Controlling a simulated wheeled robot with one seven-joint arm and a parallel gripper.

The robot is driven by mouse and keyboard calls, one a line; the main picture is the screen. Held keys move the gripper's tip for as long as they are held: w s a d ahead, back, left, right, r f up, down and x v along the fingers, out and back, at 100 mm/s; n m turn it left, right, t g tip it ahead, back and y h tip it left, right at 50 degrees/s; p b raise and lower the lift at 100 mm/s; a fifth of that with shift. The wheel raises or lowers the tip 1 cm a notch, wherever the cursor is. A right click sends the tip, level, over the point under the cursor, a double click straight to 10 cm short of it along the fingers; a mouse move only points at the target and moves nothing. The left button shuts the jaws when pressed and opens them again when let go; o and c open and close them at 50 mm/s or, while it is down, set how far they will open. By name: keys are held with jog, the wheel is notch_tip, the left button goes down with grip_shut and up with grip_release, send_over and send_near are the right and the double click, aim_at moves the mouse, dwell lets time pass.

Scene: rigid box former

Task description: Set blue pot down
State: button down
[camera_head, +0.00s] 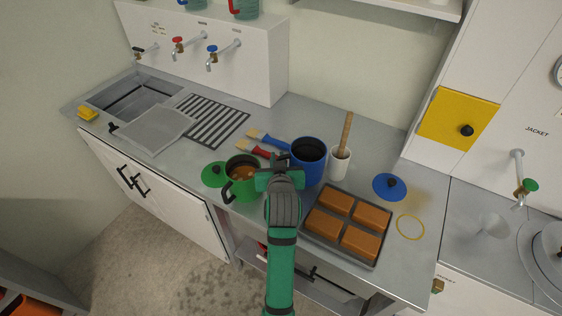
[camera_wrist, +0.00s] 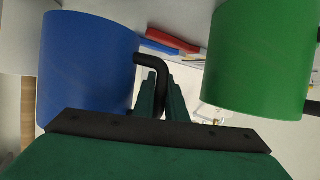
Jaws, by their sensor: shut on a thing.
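The blue pot (camera_head: 309,163) stands upright on or just above the steel counter, between the green pot and a white cup; I cannot tell whether its base touches. It fills the left of the wrist view (camera_wrist: 85,70). My gripper (camera_head: 279,170) is at the pot's left side, its fingers (camera_wrist: 163,95) shut on the pot's black handle (camera_wrist: 150,62). The blue lid (camera_head: 389,187) lies on the counter to the right, left of and above a yellow ring outline (camera_head: 410,227).
The green pot (camera_head: 241,178) with orange contents stands close left of my gripper, its green lid (camera_head: 214,174) beside it. A tray of brown loaves (camera_head: 303,238) lies at the front right. A white cup (camera_head: 340,163) holds a wooden stick. Two brushes (camera_head: 262,137) lie behind.

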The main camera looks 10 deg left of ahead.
jog(key=shift+w+f, duration=0.15)
jog(key=shift+f, duration=0.1)
jog(key=f, duration=0.3)
jog(key=shift+w+f, duration=0.1)
jog(key=shift+w, duration=0.2)
jog(key=shift+d+f, duration=0.1)
jog(key=shift+f, duration=0.1)
jog(key=shift+a+f, duration=0.1)
jog(key=shift+a, duration=0.1)
jog(key=c, duration=1.8)
grip_release()
jog(key=shift+s, duration=0.1)
